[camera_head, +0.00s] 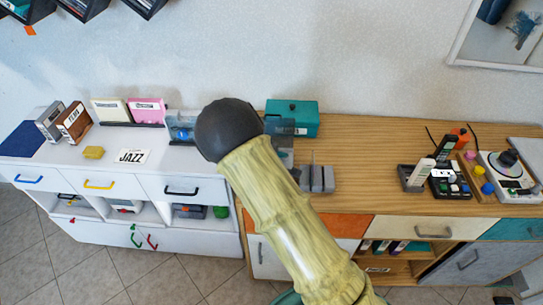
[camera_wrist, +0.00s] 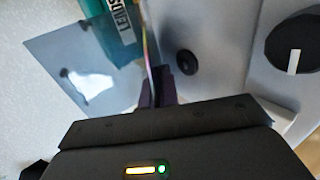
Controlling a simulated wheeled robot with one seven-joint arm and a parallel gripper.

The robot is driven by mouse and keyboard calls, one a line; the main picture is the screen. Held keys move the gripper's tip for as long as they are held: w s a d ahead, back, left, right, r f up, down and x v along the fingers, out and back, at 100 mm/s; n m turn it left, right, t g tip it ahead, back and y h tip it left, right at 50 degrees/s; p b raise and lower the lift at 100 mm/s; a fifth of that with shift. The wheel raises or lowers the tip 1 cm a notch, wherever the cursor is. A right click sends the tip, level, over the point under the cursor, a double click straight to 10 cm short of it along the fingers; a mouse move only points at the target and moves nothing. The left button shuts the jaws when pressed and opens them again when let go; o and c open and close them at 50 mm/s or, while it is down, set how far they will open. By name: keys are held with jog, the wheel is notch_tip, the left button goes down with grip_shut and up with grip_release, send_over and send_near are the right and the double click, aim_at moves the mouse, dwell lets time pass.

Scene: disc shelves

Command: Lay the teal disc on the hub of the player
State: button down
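The player (camera_wrist: 225,70) is a pale grey body with a small black round hub (camera_wrist: 187,62). Its smoky clear lid (camera_wrist: 75,70) stands open. In the head view, my arm covers most of the player; a bit of the lid (camera_head: 280,126) shows beside it. My gripper (camera_wrist: 155,92) has its dark fingers close together at the player, left of the hub in the wrist view. A thin disc (camera_wrist: 149,48), seen edge-on with a rainbow sheen, stands between the fingertips, apart from the hub. Its teal face is not visible. My gripper's fingers are hidden in the head view.
A black knob (camera_wrist: 296,42) with a white mark sits on the player. A teal box (camera_head: 292,117) stands behind it. Grey holders (camera_head: 318,180) stand to the right, with bare wood (camera_head: 365,165) beyond. Upright cases and a JAZZ card (camera_head: 131,157) occupy the white cabinet.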

jog(key=c, duration=1.6)
grip_release()
jog(key=v, duration=1.7)
jog(key=shift+s+r, duration=0.1)
jog(key=shift+r, duration=0.05)
jog(key=shift+d, duration=0.1)
